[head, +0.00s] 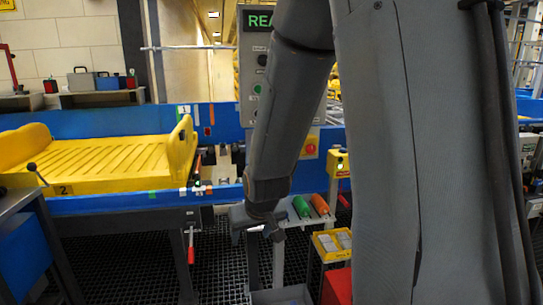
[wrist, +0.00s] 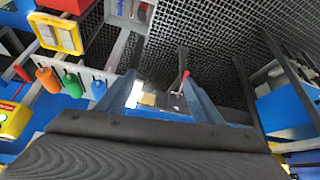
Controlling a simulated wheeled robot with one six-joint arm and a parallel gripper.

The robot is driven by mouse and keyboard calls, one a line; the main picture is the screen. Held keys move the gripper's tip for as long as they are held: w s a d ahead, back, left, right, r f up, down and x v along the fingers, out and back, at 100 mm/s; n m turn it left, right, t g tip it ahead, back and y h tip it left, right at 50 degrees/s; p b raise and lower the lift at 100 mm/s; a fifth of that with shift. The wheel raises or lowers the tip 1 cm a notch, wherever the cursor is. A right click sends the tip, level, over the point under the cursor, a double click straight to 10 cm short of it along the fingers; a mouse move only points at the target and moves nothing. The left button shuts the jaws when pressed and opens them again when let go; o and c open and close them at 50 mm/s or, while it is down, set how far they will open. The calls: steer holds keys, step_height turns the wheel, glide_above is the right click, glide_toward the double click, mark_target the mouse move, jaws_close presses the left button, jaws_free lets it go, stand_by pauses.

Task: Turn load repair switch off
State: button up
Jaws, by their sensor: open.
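A grey control panel (head: 252,90) stands upright behind my arm in the head view. It has a green-lit display (head: 258,21) reading "REA", with the rest cut off by my arm. Small round controls (head: 262,60) and a green button (head: 257,88) show at its left. My arm hides the right part, and I cannot tell which control is the load repair switch. My gripper (head: 262,222) hangs low in front of the conveyor, well below the panel. In the wrist view my gripper (wrist: 160,70) is open, with nothing between its fingers.
A yellow tray (head: 90,163) lies on the blue conveyor (head: 120,204) at left. A red-handled lever (head: 191,248) hangs below it.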

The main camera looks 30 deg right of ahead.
steer(key=w+d+r+t+h, duration=0.1)
steer(key=w+d+r+t, duration=0.2)
steer(key=w+d, duration=0.3)
steer(key=w+d+r+m+t+h, duration=0.1)
steer(key=w+d+r+t, duration=0.3)
steer(key=w, duration=0.8)
steer(key=w+d+r+m+t+h, duration=0.1)
steer(key=w+d+r+t, duration=0.3)
steer(key=w+d, duration=0.4)
steer(key=shift+w+d+h+p, duration=0.4)
steer(key=shift+w+h, duration=0.1)
steer(key=shift+h, duration=0.2)
steer(key=shift+c, duration=0.2)
steer(key=c, duration=1)
